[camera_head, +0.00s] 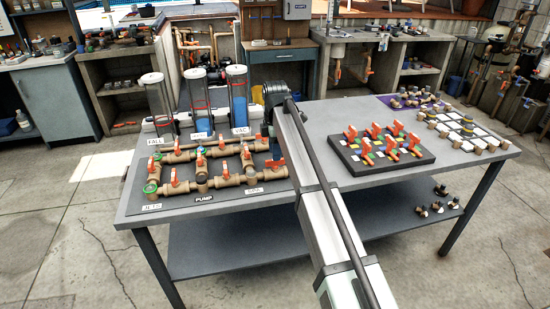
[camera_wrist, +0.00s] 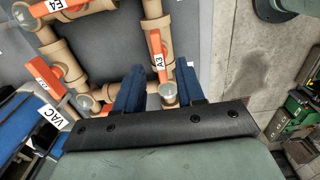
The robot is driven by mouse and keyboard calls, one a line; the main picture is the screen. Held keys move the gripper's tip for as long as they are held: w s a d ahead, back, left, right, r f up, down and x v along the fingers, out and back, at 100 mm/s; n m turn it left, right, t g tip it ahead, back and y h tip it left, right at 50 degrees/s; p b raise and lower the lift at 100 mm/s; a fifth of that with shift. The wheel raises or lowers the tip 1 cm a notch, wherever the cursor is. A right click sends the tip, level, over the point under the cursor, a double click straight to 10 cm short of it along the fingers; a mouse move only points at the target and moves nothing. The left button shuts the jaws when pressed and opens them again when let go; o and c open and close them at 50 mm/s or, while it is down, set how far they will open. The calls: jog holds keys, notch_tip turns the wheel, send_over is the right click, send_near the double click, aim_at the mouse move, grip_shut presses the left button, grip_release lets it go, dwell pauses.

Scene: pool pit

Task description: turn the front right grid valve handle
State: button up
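The pipe grid of tan fittings with orange handles (camera_head: 201,185) lies on the left of the table. Its front right orange handle (camera_head: 275,163) is near the SPA label, beside my arm. In the wrist view my gripper (camera_wrist: 160,82) is open, its two blue fingers apart. An orange handle tagged A3 (camera_wrist: 156,48) lies ahead of and between the fingers, with a clear round cap (camera_wrist: 167,89) near the fingertips. Another orange handle tagged E4 (camera_wrist: 55,7) is at the upper left. I cannot tell whether the fingers touch anything.
Three clear cylinders, one by a VAC label (camera_head: 237,95), stand behind the grid. A dark board with several orange-handled valves (camera_head: 347,157) and loose fittings (camera_head: 465,140) occupy the table's right side. Some bare grey tabletop (camera_head: 375,187) shows in front of the board.

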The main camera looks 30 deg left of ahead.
aim_at(275, 164)
jog(key=shift+f, duration=1.75)
grip_shut()
